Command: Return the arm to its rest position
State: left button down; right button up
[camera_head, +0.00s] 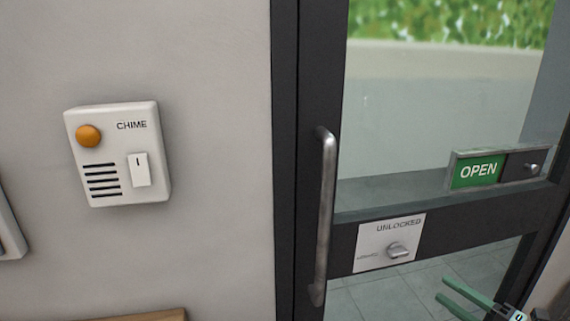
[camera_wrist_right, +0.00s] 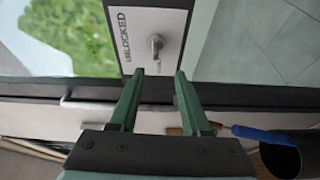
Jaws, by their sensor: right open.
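My right gripper (camera_head: 442,288) shows at the lower right of the head view, with its two green fingers apart and nothing between them. In the right wrist view, the open fingers (camera_wrist_right: 160,72) point toward the lock plate and its knob. The lock knob (camera_head: 398,250) sits on a white plate marked UNLOCKED (camera_head: 375,247) on the door's crossbar. The knob also shows in the wrist view (camera_wrist_right: 155,45), just beyond the fingertips, and looks apart from them. My left gripper is out of view.
The dark-framed glass door has a vertical metal handle (camera_head: 325,215) and a green OPEN sign (camera_head: 478,171). A white chime box (camera_head: 118,154) is on the wall at left. In the wrist view, a blue-handled item (camera_wrist_right: 262,134) and a dark round object (camera_wrist_right: 282,160) are at lower right.

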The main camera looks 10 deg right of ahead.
jog(key=s+a+f+m+g+h, duration=0.1)
jog(key=s+a+f+m+h, duration=0.25)
jog(key=f+m, duration=0.45)
jog(key=s+a+f+m+g+h, duration=0.1)
jog(key=s+a+f+m+h, duration=0.35)
jog(key=f, duration=0.55)
jog(key=s+a+f+m+g+y, duration=0.1)
jog(key=s+a+f+m+g, duration=0.1)
jog(key=s+a+f+m, duration=0.2)
jog(key=s+a+f+m+g+y+p, duration=0.1)
jog(key=s+a+f+m+g, duration=0.2)
jog(key=a, duration=0.8)
jog(key=shift+s+f+m+y, duration=0.4)
jog(key=shift+s+f+m, duration=0.05)
jog(key=shift+s+f, duration=0.3)
